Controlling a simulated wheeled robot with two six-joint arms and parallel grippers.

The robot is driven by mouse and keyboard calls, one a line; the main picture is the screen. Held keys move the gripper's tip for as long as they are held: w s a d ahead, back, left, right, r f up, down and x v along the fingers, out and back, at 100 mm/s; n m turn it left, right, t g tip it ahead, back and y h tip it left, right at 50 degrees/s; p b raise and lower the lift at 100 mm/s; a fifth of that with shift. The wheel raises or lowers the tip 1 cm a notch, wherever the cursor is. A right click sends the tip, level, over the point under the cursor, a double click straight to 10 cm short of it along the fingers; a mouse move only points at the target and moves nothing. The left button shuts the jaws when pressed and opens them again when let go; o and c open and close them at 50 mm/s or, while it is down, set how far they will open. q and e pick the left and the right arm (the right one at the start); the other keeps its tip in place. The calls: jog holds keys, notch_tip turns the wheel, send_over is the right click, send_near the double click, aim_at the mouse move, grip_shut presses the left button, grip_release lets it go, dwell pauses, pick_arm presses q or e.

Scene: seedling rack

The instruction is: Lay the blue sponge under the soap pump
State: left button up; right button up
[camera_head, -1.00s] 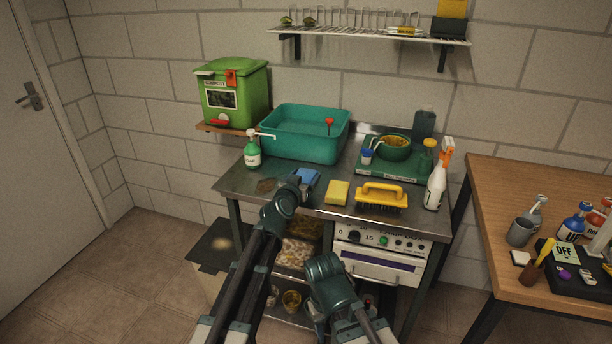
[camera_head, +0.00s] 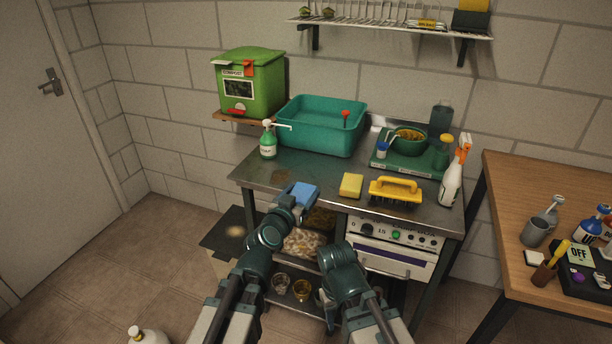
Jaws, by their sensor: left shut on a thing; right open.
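The blue sponge (camera_head: 303,193) is in the jaws of my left gripper (camera_head: 294,200), at the front edge of the steel counter. It appears lifted; its exact height is unclear. The soap pump (camera_head: 268,144), a green bottle with a white label and a white spout pointing right, stands upright at the counter's back left, before the teal basin. A brownish patch (camera_head: 277,176) marks the counter in front of it. My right gripper (camera_head: 328,300) is open, low in front of the counter's lower shelf; its fingers are partly hidden by its wrist.
A yellow sponge (camera_head: 351,185) and a yellow-handled brush (camera_head: 396,191) lie right of the blue sponge. The teal basin (camera_head: 320,125) stands behind, a white spray bottle (camera_head: 453,180) at the right end. The counter (camera_head: 315,168) is clear between pump and yellow sponge.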

aim_at(301, 192)
pick_arm(q)
notch_tip(301, 192, up, 13)
jog(key=p, duration=1.2)
jog(key=shift+p, duration=0.35)
pick_arm(e)
notch_tip(301, 192, up, 13)
pick_arm(q)
jog(key=shift+f, duration=0.1)
pick_arm(e)
jog(key=shift+f, duration=0.15)
